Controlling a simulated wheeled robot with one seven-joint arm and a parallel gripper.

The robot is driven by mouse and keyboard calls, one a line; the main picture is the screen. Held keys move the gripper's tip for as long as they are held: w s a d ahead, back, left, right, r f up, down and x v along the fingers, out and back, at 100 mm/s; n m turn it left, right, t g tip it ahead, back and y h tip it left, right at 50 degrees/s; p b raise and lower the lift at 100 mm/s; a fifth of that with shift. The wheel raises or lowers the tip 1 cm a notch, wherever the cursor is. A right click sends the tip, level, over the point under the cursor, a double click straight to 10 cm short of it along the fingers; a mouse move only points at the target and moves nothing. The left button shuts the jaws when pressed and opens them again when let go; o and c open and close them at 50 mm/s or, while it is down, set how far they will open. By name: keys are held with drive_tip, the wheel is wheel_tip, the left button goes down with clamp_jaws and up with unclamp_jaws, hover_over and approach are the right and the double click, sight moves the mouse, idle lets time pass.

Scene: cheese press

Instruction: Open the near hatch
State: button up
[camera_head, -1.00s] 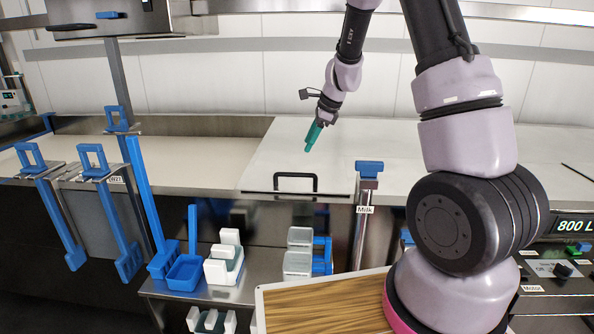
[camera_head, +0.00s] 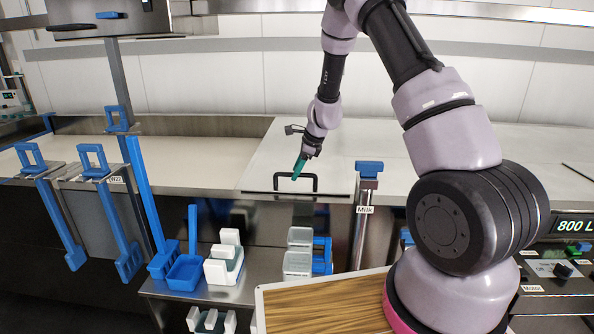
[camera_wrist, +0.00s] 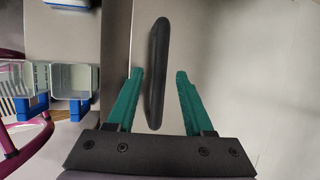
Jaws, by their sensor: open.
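The near hatch (camera_head: 262,166) is a flat, light grey panel lying closed on top of the vat, with a black bar handle (camera_head: 316,184) at its front edge. My gripper (camera_head: 298,170) is just above the handle in the head view, fingers pointing down. In the wrist view the green fingers (camera_wrist: 157,82) are open, one on each side of the black handle (camera_wrist: 157,65) as seen from above. The handle lies between them in the picture, and I see no contact. How far the fingertips reach down to the handle is hard to tell.
A steel post with a blue top (camera_head: 369,170) and a "Milk" label stands right of the hatch. Clear containers (camera_head: 298,262) and a blue scoop (camera_head: 186,270) are on the lower shelf. The open vat (camera_head: 190,160) lies to the left.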

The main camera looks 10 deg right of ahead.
clamp_jaws()
idle(1.4)
